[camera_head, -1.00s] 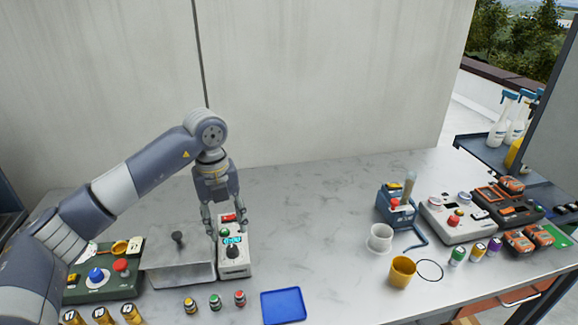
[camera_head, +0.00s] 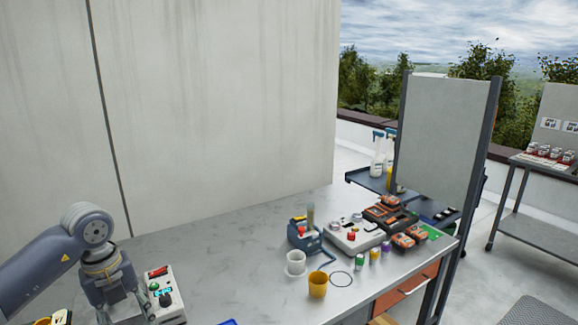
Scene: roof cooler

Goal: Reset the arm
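My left arm comes in from the lower left. My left gripper (camera_head: 125,310) points down at the near left of the grey table (camera_head: 215,260), beside a white control box (camera_head: 166,298) with a small display, a red switch and a black knob. Its fingers spread apart at the lower edge of the picture and nothing shows between them. Whether it touches the box cannot be told. My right arm and gripper are not in view.
A blue device (camera_head: 303,237), a white cup (camera_head: 296,263), a yellow cup (camera_head: 317,285) and a charger with orange batteries (camera_head: 390,217) stand on the right of the table. A dark cart (camera_head: 365,180) and a tall panel (camera_head: 443,130) stand beyond. The table's middle is clear.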

